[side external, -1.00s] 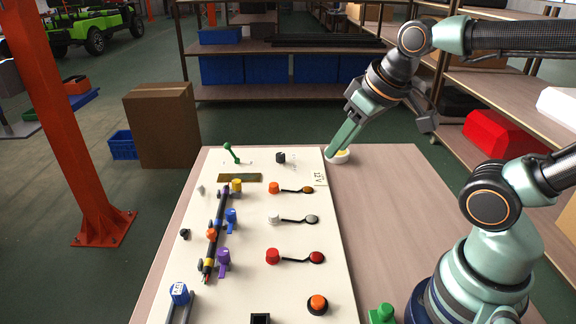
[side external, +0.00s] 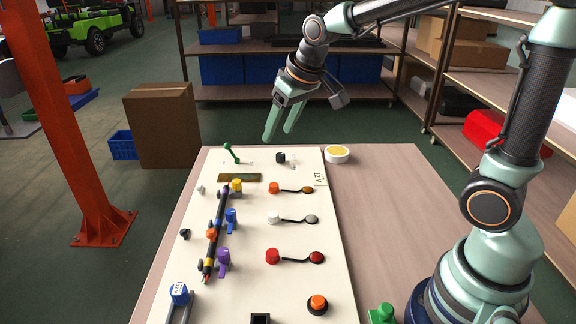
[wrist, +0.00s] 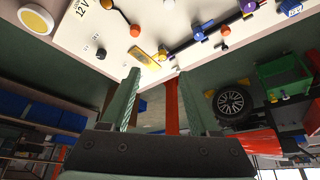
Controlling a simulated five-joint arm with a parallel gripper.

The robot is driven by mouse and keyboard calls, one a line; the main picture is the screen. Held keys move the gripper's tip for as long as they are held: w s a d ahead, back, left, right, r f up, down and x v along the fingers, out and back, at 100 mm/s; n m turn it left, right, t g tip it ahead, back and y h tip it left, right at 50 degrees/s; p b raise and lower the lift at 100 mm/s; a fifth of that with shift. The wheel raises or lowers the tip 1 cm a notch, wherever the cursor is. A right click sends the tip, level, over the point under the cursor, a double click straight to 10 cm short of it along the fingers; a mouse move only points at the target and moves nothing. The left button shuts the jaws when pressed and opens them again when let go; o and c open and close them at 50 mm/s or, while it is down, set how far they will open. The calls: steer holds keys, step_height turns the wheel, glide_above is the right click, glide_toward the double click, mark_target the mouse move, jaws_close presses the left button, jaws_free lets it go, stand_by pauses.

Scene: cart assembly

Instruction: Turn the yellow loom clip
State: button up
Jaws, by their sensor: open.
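The yellow loom clip (side external: 236,186) stands near the far end of the dark cable loom (side external: 220,222) on the cream board, beside a flat brown plate (side external: 239,177). In the wrist view the clip (wrist: 163,55) shows small, just beyond my fingertips. My gripper (side external: 277,136) is open and empty, raised above the far edge of the board, behind and to the right of the clip. Both fingers (wrist: 159,75) point down and touch nothing.
Blue (side external: 231,218) and purple (side external: 223,259) clips sit further along the loom. A green lever (side external: 231,152) and black knob (side external: 280,157) stand at the board's far end. A white round container with a yellow inside (side external: 337,154) sits right of the board.

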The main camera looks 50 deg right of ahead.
glide_toward(237, 181)
steer(key=shift+g, duration=0.3)
steer(key=x, duration=0.9)
steer(key=shift+w, duration=0.2)
